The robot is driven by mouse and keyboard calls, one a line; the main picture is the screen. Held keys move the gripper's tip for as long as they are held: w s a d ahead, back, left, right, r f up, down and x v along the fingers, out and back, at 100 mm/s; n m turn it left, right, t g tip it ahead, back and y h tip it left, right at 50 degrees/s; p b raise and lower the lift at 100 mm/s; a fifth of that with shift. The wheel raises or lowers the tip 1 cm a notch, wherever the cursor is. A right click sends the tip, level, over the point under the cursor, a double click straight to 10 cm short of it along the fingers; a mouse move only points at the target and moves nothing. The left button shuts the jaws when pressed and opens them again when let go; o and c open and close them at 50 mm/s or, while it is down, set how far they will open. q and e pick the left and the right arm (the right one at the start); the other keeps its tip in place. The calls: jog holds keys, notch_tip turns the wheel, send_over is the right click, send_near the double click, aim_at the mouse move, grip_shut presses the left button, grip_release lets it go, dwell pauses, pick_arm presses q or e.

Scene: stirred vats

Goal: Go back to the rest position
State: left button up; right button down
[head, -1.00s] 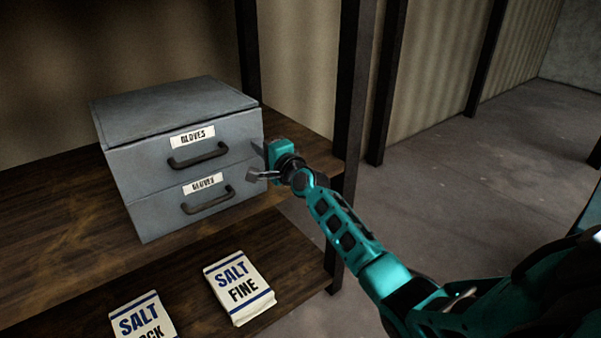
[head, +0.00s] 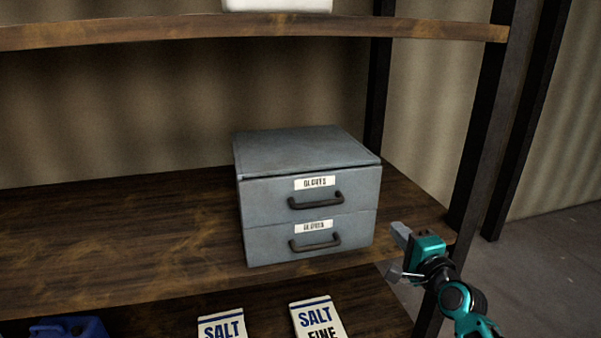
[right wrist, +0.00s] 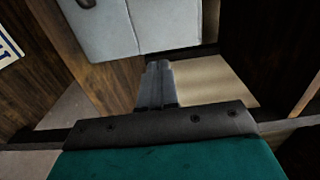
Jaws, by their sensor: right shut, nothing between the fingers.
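My right gripper (head: 396,254) is at the lower right in the head view, in front of the shelf's right end. It is shut and empty, and its closed fingers show in the right wrist view (right wrist: 157,85). It is apart from the grey two-drawer cabinet (head: 308,157), which stands to its left on the middle shelf. Both drawers, with "GLOVES" labels and dark handles, look shut. The cabinet also shows at the top of the right wrist view (right wrist: 165,22). My left gripper is not in view.
The dark shelf post (head: 487,130) rises close to my right gripper. Salt bags (head: 318,316) and a blue object (head: 68,327) are on the lower shelf. A white container (head: 277,5) is on the upper shelf. Open floor (head: 550,240) lies at the right.

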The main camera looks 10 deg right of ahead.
jog(key=s+a+f+n+g, duration=0.2)
jog(key=s+a+f+n, duration=0.3)
jog(key=s+f+n, duration=0.1)
jog(key=s+a+f+n+g+y, duration=0.1)
jog(key=s+a+f+n, duration=0.4)
jog(key=s, duration=0.6)
jog(key=s+a+f+n+g, duration=0.4)
jog(key=s+f+n, duration=0.4)
jog(key=f, duration=0.2)
jog(key=shift+s+a+f+n, duration=0.25)
jog(key=shift+a+n, duration=0.15)
jog(key=shift+a, duration=0.3)
jog(key=shift+y, duration=0.3)
